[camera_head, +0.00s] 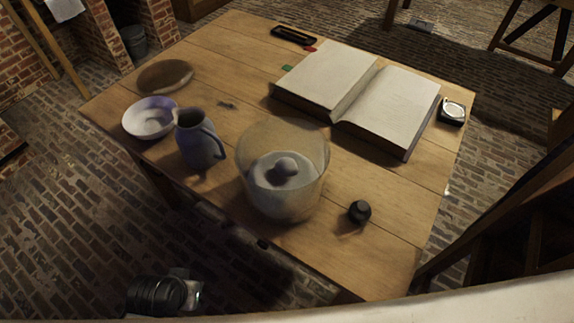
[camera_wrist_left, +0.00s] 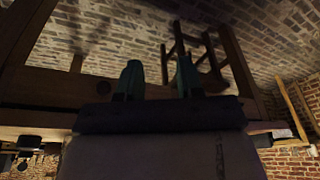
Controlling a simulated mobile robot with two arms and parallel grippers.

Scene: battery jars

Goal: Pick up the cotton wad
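A wide glass jar (camera_head: 258,145) stands near the front edge of the wooden table in the head view. My right gripper is not in view.
On the table (camera_head: 228,60) are a blue-grey jug (camera_head: 198,145), a white bowl (camera_head: 148,120), a brown round plate (camera_head: 165,76), an open book (camera_head: 395,103), a small dark knob-like object (camera_head: 360,211), a black case (camera_head: 293,35) and a watch-like object (camera_head: 452,111). The front right corner is clear.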

